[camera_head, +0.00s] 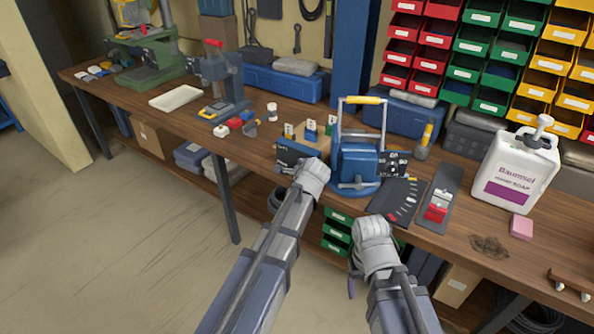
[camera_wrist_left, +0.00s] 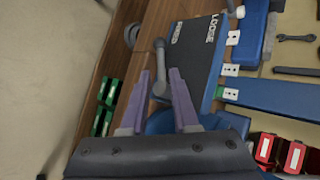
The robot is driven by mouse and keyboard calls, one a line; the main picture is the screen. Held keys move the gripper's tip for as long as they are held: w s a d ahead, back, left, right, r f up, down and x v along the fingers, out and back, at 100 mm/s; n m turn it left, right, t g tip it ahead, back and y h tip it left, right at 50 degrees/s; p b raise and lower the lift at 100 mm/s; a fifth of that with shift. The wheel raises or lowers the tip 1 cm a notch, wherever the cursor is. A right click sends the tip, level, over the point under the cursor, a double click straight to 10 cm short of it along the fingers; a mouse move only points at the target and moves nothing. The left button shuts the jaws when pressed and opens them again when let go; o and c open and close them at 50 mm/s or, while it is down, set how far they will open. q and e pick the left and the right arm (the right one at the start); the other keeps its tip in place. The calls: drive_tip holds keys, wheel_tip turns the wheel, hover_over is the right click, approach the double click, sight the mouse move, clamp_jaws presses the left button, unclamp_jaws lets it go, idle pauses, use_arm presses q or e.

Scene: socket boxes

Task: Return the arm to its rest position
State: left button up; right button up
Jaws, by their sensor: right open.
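A dark blue box (camera_head: 294,152) with white lettering stands at the bench's front edge. Its lettered face (camera_wrist_left: 195,48) shows in the left wrist view, with a grey lever (camera_wrist_left: 159,68) beside it. My left gripper (camera_wrist_left: 160,76) has its two purple fingers spread, with the lever between their tips; I cannot tell whether they touch it. In the head view my left wrist hides most of that gripper. My right gripper (camera_head: 352,284) is open and empty in front of the bench edge, partly hidden by its wrist.
A blue device with a yellow-topped handle (camera_head: 357,163) stands right of the box. A dark sloped panel (camera_head: 394,202) and a red-switched strip (camera_head: 438,208) lie beyond my right wrist. A white soap jug (camera_head: 515,170) stands at right. Green drawers (camera_head: 337,235) sit below the bench.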

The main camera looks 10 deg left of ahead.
use_arm(q)
drive_tip(key=s+d+f+n+g+h+p, duration=0.1)
drive_tip(key=s+d+n+g, duration=0.2)
drive_tip(key=s, duration=0.7)
drive_tip(key=s+d+f+n+g+h+p, duration=0.1)
drive_tip(key=s+d+n+g+p, duration=0.1)
drive_tip(key=s, duration=0.8)
drive_tip(key=s+d+n+g+h+p, duration=0.1)
drive_tip(key=s+d+n+g+p, duration=0.1)
drive_tip(key=s+d+n+g, duration=0.2)
drive_tip(key=s+d+n, duration=0.1)
drive_tip(key=s+d, duration=0.2)
drive_tip(key=s, duration=0.3)
drive_tip(key=shift+s+d+f+n, duration=0.3)
drive_tip(key=shift+s+d+f, duration=0.05)
drive_tip(key=shift+s+f, duration=0.05)
